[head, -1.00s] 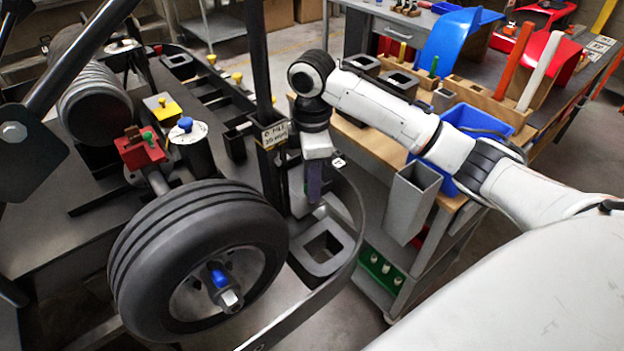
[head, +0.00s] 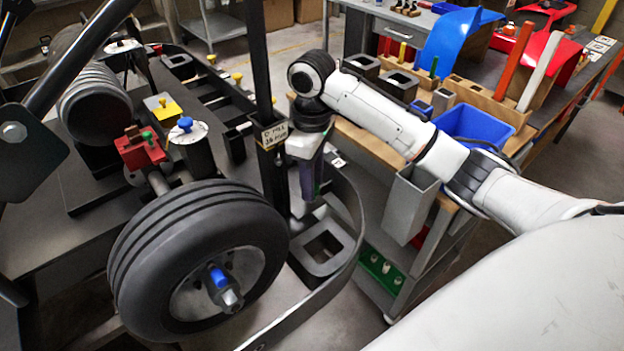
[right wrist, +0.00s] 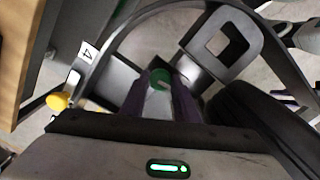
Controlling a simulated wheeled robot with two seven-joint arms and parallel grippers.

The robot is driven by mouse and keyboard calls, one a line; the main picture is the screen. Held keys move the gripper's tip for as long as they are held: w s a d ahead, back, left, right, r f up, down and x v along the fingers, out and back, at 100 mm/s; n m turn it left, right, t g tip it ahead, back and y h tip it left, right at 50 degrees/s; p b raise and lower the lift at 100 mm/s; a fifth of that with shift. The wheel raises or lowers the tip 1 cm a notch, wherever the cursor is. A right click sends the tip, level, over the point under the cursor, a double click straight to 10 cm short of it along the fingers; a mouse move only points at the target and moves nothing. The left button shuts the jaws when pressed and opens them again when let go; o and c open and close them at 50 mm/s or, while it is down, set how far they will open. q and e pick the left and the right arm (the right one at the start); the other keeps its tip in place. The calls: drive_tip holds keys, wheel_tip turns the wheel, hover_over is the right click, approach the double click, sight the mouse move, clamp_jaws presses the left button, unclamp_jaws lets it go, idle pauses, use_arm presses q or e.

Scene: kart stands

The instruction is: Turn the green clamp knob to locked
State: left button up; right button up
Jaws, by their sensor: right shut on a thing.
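In the head view, my right gripper (head: 311,184) points down beside the black upright post, to the right of the wheel. The fingers hide most of the knob there. I cannot tell from the frames whether the knob stands at locked. My left gripper is not in view.
A black-tyred wheel (head: 200,262) stands close left of my right gripper. A black upright post (head: 262,70) is right beside it. A curved dark rail (head: 352,225) runs around its right side. A grey trolley with a blue bin (head: 470,125) stands further right.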

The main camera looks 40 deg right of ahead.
drive_tip(key=shift+r, duration=0.1)
drive_tip(key=o, duration=1.1)
